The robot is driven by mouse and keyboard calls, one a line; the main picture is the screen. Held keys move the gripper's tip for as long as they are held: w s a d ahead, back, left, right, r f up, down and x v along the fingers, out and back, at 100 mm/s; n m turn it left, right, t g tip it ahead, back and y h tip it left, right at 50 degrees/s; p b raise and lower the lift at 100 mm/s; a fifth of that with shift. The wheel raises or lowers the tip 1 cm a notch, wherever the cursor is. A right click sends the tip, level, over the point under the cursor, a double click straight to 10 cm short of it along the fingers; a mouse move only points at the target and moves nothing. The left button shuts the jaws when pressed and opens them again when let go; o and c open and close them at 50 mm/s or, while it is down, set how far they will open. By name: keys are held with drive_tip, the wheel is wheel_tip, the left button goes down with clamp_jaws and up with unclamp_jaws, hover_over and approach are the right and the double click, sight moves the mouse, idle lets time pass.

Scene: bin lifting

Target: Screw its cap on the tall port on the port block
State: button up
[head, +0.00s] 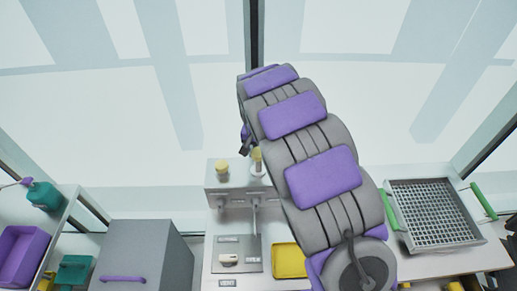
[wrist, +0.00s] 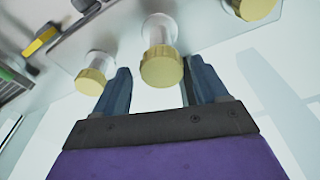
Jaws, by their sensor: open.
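The pale port block (head: 212,190) stands on the table in the head view. One yellow cap (head: 221,166) sits on a port at its left. A second yellow cap (head: 257,154) is higher, on the white tall port (head: 258,169), partly hidden by my arm. In the wrist view, my gripper (wrist: 157,72) is open, its two blue fingers apart on either side of the middle yellow cap (wrist: 161,70), without clear contact. That cap is at the end of a white post (wrist: 160,29). I cannot tell how tightly it sits.
Two more yellow caps flank it in the wrist view, left (wrist: 95,81) and right (wrist: 254,8). The head view shows a yellow tray (head: 289,261), a mesh basket with green handles (head: 434,214), a grey cabinet (head: 142,262) and a purple bin (head: 22,255).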

drive_tip(key=shift+a+n+b, duration=0.15)
drive_tip(key=shift+n+b, duration=0.15)
drive_tip(key=shift+n, duration=0.7)
drive_tip(key=n+y+b, duration=0.1)
drive_tip(key=n, duration=0.6)
drive_tip(key=n+b, duration=0.1)
drive_tip(key=n, duration=0.2)
drive_tip(key=shift+n+g+y, duration=0.3)
drive_tip(key=c, duration=0.9)
drive_tip(key=m, duration=0.2)
drive_tip(key=shift+d+m, duration=0.2)
drive_tip(key=shift+m, duration=0.2)
drive_tip(key=m, duration=0.3)
drive_tip(key=shift+m+h+p, duration=0.3)
drive_tip(key=shift+h+p, duration=0.1)
drive_tip(key=m, duration=0.6)
drive_tip(key=shift+a+h+p, duration=0.1)
drive_tip(key=shift+h+p, duration=0.2)
drive_tip(key=shift+h, duration=0.1)
